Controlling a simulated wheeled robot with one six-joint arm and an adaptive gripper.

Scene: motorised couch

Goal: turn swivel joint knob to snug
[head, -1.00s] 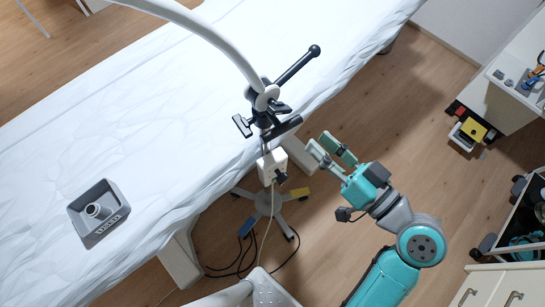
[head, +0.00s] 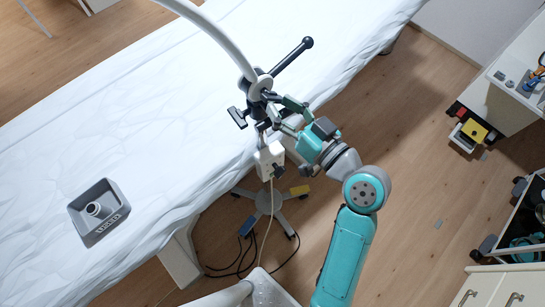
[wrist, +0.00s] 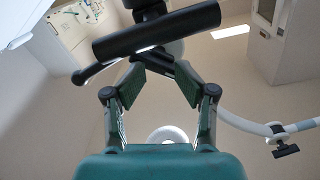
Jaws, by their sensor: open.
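The dark swivel joint assembly (head: 254,88) sits at the base of the white curved arm, at the couch edge. A long black handle (head: 292,56) points up right from it, and a black T-shaped knob (head: 238,117) sticks out at its left. My gripper (head: 284,112) is at the assembly's right side and covers part of a black bar there. In the wrist view, a thick black bar (wrist: 155,31) crosses just beyond my open fingers (wrist: 158,72), with nothing clearly between the pads. I cannot tell whether they touch it. A second T-shaped knob (wrist: 286,151) shows at right.
A white box (head: 270,160) with a dark knob hangs just below my gripper, over a wheeled stand base (head: 268,203) with cables on the floor. A grey tray (head: 103,232) lies on the white-covered couch (head: 160,130).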

